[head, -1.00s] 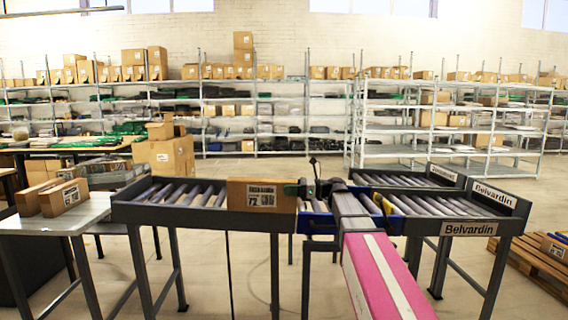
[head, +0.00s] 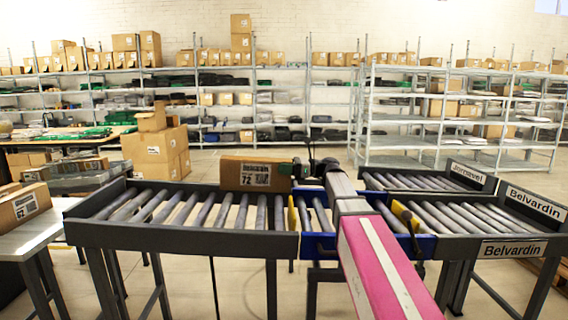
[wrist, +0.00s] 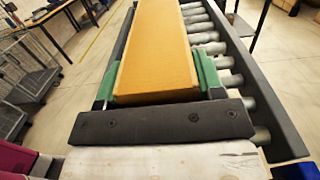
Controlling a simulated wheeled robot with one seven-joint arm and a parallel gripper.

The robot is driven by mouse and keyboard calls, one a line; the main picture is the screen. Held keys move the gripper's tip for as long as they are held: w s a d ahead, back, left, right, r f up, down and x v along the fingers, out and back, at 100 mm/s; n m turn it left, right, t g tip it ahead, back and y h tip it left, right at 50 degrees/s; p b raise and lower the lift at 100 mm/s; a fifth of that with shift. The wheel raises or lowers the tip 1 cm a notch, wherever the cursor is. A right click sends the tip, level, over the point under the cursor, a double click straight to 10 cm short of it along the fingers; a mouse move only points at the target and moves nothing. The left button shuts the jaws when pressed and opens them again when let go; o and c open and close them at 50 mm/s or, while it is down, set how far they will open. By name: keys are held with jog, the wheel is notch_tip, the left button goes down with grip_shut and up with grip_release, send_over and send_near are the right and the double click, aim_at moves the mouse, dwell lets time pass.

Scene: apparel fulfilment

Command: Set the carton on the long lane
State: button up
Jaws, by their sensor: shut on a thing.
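A brown carton (head: 250,175) with a white label reading 72 is held at the right part of the left roller lane (head: 170,245), near its far rail. I cannot tell whether it touches the rollers. My gripper (head: 297,172) is shut on the carton from its right end. In the wrist view the carton (wrist: 160,45) lies between the green finger pads of my gripper (wrist: 155,85), with rollers (wrist: 215,45) showing on its right. The left roller lane is longer than the two right lanes, whose signs read Belvardin (head: 536,204) and a partly legible name (head: 466,172).
A blue-sided section (head: 318,245) with yellow parts joins the lanes. A grey table (head: 30,240) at left holds cartons, one labelled 62 (head: 22,208). Stacked boxes (head: 155,150) and shelves (head: 460,110) stand behind. Most of the left lane is bare.

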aim_at(282, 189)
jog(key=shift+w+f, duration=0.15)
jog(key=shift+w, duration=0.15)
jog(key=shift+a+f, duration=0.2)
jog(key=shift+f, duration=2.1)
jog(key=shift+a+f, duration=0.15)
jog(key=shift+f, duration=2.15)
